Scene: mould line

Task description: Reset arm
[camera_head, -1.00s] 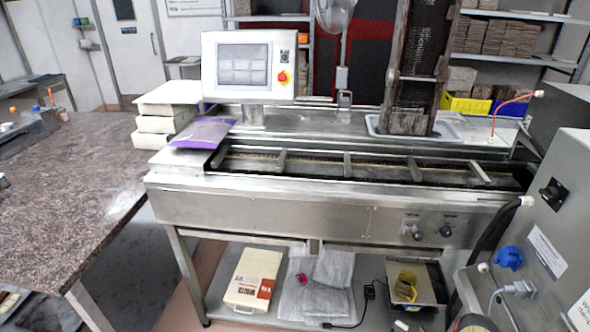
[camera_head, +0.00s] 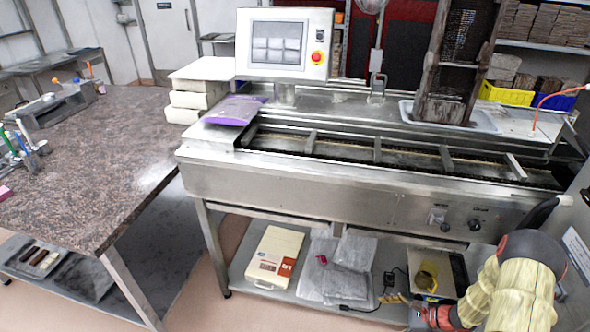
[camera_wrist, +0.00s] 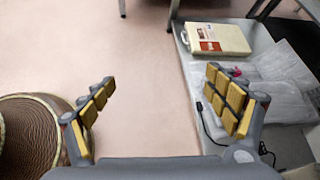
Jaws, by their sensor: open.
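My gripper (camera_wrist: 160,105) shows in the wrist view with its two yellow-padded fingers spread wide apart. Nothing is between them; pink floor shows in the gap. My arm shows at the lower right of the head view, low in front of the steel mould line (camera_head: 330,188). The gripper's fingers cannot be made out in the head view.
A granite-topped table (camera_head: 90,150) stands at the left. A purple bag (camera_head: 235,110) and stacked cream boxes (camera_head: 195,98) rest at the line's left end. Plastic-wrapped packs (camera_head: 350,265) lie on the lower shelf. Open floor (camera_wrist: 140,40) lies ahead of the gripper.

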